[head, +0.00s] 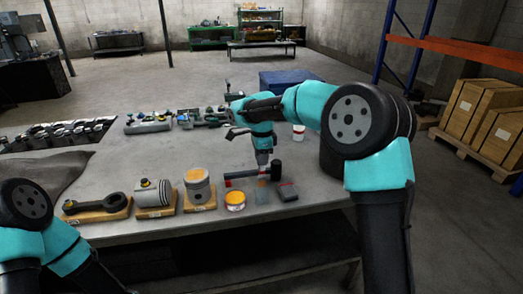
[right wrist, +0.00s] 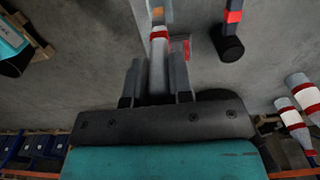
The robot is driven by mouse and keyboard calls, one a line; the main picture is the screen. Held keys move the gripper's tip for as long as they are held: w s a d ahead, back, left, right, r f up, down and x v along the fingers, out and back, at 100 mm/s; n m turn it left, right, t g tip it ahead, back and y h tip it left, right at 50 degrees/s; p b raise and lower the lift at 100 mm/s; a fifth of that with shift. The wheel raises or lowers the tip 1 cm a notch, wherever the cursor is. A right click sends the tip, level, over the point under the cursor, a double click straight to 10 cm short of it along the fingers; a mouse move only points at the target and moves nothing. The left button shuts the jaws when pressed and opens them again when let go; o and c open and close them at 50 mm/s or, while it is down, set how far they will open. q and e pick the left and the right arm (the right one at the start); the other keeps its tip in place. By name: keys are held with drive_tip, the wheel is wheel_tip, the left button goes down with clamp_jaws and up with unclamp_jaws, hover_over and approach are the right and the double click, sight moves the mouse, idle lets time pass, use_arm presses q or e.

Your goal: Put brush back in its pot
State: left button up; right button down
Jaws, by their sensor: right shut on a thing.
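My right gripper (head: 262,160) points down over the front part of the table. In the right wrist view its fingers (right wrist: 156,88) are closed on a slim grey handle (right wrist: 158,60) with a red band, which appears to be the brush. A round tin with an orange top (head: 235,201) stands left of the gripper. A white and red container (head: 298,132) stands further back. I cannot tell which is the brush's pot. My left arm shows at lower left, but its gripper is out of view.
A hammer with a black head (head: 276,171) and red on its handle lies close to the gripper; its head also shows in the right wrist view (right wrist: 230,47).

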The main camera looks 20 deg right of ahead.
sight(261, 173)
drive_tip(key=shift+f, duration=0.7)
idle(0.4)
drive_tip(key=shift+f, duration=2.95)
drive_tip(key=c, duration=0.9)
unclamp_jaws()
wheel_tip(261, 173, up, 18)
drive_tip(key=shift+f, duration=0.25)
